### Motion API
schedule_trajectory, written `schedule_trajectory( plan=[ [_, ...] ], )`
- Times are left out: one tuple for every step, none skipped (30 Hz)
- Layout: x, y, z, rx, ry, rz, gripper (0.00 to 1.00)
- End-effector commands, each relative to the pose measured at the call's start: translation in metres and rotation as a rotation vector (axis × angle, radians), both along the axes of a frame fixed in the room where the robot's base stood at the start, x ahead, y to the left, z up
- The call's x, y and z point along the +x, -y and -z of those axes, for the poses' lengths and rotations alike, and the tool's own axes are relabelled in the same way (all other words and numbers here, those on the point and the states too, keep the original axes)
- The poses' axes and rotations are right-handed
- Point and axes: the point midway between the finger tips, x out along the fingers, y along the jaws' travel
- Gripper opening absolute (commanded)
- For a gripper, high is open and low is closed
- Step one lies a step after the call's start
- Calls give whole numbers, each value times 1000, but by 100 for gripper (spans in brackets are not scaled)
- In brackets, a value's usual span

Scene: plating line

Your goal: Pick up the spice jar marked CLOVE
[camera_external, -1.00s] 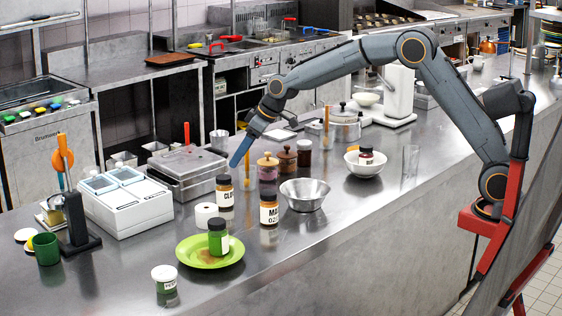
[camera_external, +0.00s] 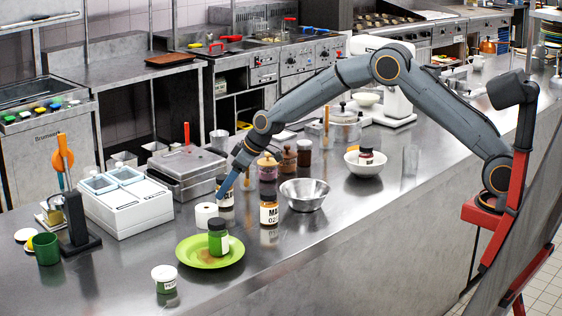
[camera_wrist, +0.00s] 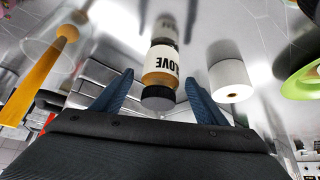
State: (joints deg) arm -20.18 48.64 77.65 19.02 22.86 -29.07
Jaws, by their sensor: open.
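The spice jar marked CLOVE (camera_wrist: 161,68) has a dark lid, a white label with part of the word showing, and brown contents. In the wrist view it lies between the two blue fingers of my gripper (camera_wrist: 160,95), with a gap on each side. In the external view the CLOVE jar (camera_external: 226,198) stands on the steel counter, partly hidden behind my gripper (camera_external: 222,190). My gripper is open, its fingers pointing down at the jar.
A white roll (camera_external: 205,214) stands just left of the jar. A second labelled jar (camera_external: 269,208) and a steel bowl (camera_external: 304,194) are to the right. A green plate (camera_external: 210,250) bears a green jar (camera_external: 218,237) in front. A glass with a yellow utensil (camera_wrist: 45,70) is close by.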

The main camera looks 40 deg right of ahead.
Motion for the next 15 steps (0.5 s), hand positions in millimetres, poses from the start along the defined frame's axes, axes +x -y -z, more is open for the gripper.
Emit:
schedule_trajectory(
  plan=[
    [2,-2,4,-1,-1,0,66],
    [4,-3,7,-1,-1,0,66],
    [5,-4,10,-1,-1,0,66],
    [6,-5,11,-1,-1,-1,66],
    [7,-5,13,-1,-1,-1,66],
    [8,-6,15,-1,-1,-1,66],
    [9,-6,16,-1,-1,-1,66],
    [9,-6,17,-1,-1,-1,66],
    [9,-6,17,0,0,-1,66],
    [9,-6,17,0,0,-1,66],
    [9,-6,17,0,0,0,66],
    [9,-6,17,0,0,0,66],
    [9,-6,17,0,0,0,66],
    [9,-6,17,0,0,0,66],
    [9,-6,17,0,0,0,65]
  ],
)
